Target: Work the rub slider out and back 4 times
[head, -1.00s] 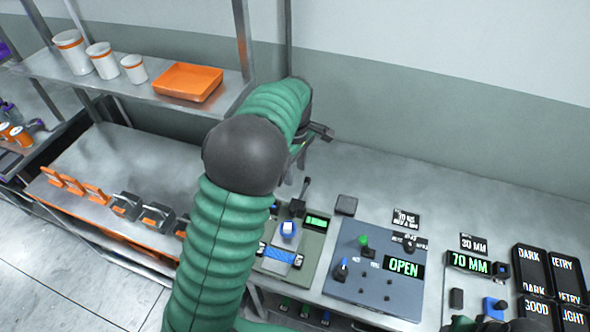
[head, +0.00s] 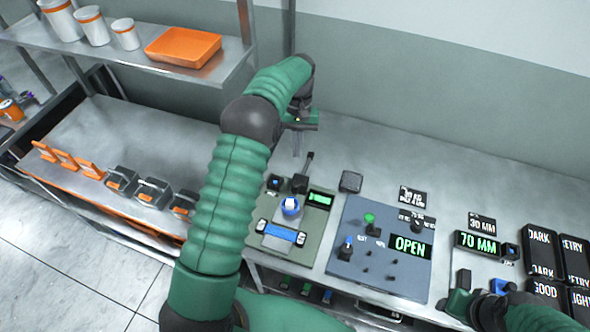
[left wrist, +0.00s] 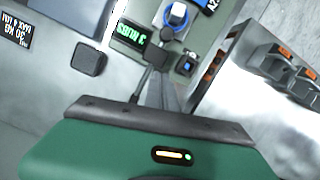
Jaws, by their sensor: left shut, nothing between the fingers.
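The rub station is a grey-green panel (head: 262,250) with a blue strip (head: 279,232), a white-topped blue piece (head: 291,206), a black lever (head: 303,174) and a green-lit display (head: 320,199). I cannot tell for certain which part is the rub slider. My left gripper (head: 297,152) is shut and empty, pointing down just behind the lever, apparently apart from it. In the left wrist view its grey fingers (left wrist: 166,95) are beside the lever's black block (left wrist: 159,55). The display there (left wrist: 130,40) is too small to read surely. My right gripper (head: 480,306) is partly visible at the bottom right.
A blue-grey panel (head: 375,273) with an OPEN display and small knobs is to the right. A small dark block (head: 351,182) sits behind the panels. Dark clamps (head: 152,193) line the bench at left. A shelf (head: 120,52) overhangs the back left. The right rear bench is clear.

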